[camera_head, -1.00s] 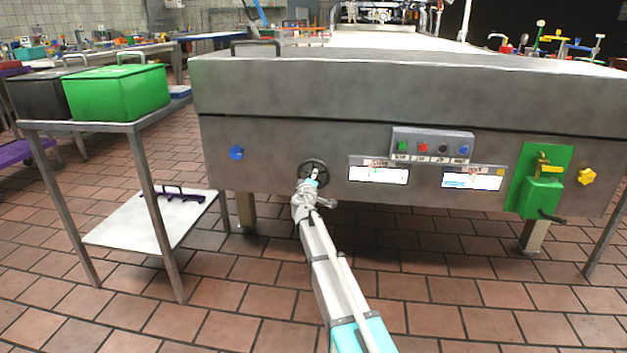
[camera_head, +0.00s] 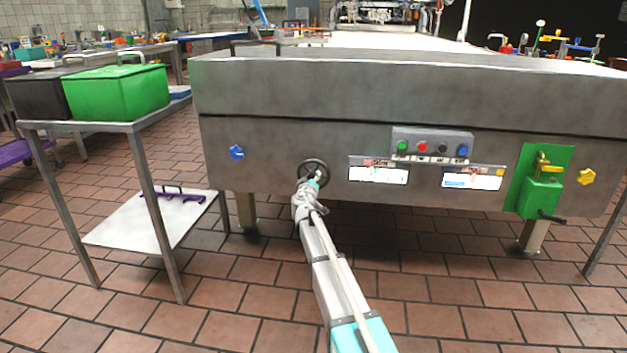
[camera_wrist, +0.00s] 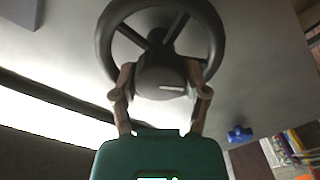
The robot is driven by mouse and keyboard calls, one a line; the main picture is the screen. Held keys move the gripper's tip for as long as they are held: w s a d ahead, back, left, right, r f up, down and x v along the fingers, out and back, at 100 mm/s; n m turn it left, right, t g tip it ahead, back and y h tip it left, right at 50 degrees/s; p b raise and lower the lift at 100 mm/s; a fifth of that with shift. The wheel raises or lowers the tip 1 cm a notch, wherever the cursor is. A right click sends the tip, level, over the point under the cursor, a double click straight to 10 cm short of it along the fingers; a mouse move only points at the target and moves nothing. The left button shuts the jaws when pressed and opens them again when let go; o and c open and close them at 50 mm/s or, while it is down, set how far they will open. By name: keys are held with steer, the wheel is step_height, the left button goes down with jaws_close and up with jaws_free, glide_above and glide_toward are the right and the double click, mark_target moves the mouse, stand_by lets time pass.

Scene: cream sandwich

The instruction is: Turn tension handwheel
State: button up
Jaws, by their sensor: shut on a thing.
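The tension handwheel (camera_head: 314,166) is a dark, spoked wheel on the front of the grey metal machine, left of the two label screens. In the wrist view the handwheel (camera_wrist: 215,30) fills the upper middle, with its rim, spokes and hub showing. My gripper (camera_head: 315,180) is at the wheel's lower part. In the wrist view my gripper (camera_wrist: 160,85) has one finger on each side of the dark hub piece and is shut on the handwheel. The exact finger contact is partly hidden in the head view.
A blue knob (camera_head: 237,153) is left of the wheel. A button box (camera_head: 432,144) and two screens are to its right. A green bracket with a valve (camera_head: 541,185) is at the far right. A metal cart with a green bin (camera_head: 118,92) stands at the left.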

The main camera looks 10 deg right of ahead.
steer(key=shift+s+d, duration=0.15)
steer(key=shift+d, duration=0.05)
steer(key=o, duration=1)
steer(key=shift+f, duration=0.1)
steer(key=shift+o, duration=0.7)
steer(key=shift+a, duration=0.1)
steer(key=shift+a, duration=0.1)
steer(key=v, duration=1.1)
steer(key=shift+s, duration=0.35)
